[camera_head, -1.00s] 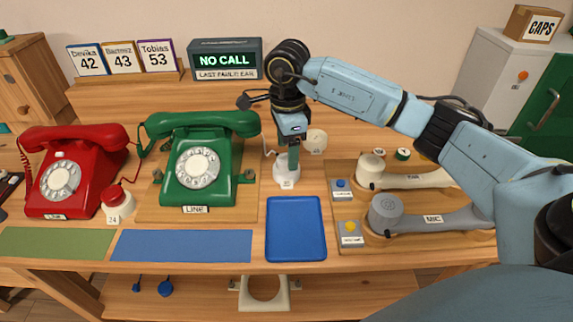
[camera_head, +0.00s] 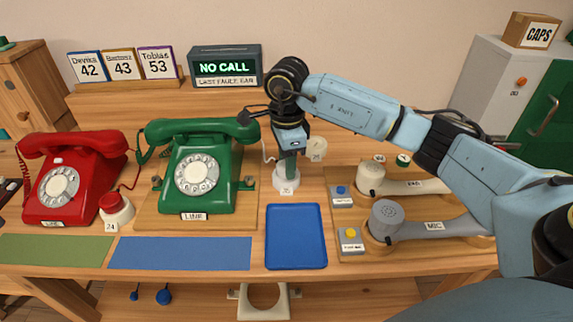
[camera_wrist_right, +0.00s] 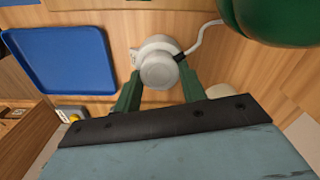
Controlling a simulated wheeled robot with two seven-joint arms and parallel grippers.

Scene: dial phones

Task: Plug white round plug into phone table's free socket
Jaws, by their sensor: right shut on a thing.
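The white round plug (camera_wrist_right: 158,70) is between the green fingers of my right gripper (camera_wrist_right: 158,88). A pale cord runs from it toward the green phone (camera_head: 198,173). In the head view my right gripper (camera_head: 288,168) points down, right of that phone. Directly beneath it is a labelled white round socket base (camera_head: 286,187), whose rim shows around the plug in the wrist view. Whether the plug is fully seated cannot be told. Another labelled white round piece (camera_head: 317,150) stands behind and to the right. My left gripper is not in view.
A blue tray (camera_head: 296,262) lies in front of the gripper. The red phone (camera_head: 72,178) and a red-topped white piece (camera_head: 116,210) are at left. Grey MIC handset (camera_head: 430,229) and white handset (camera_head: 405,186) lie at right, beneath my right arm.

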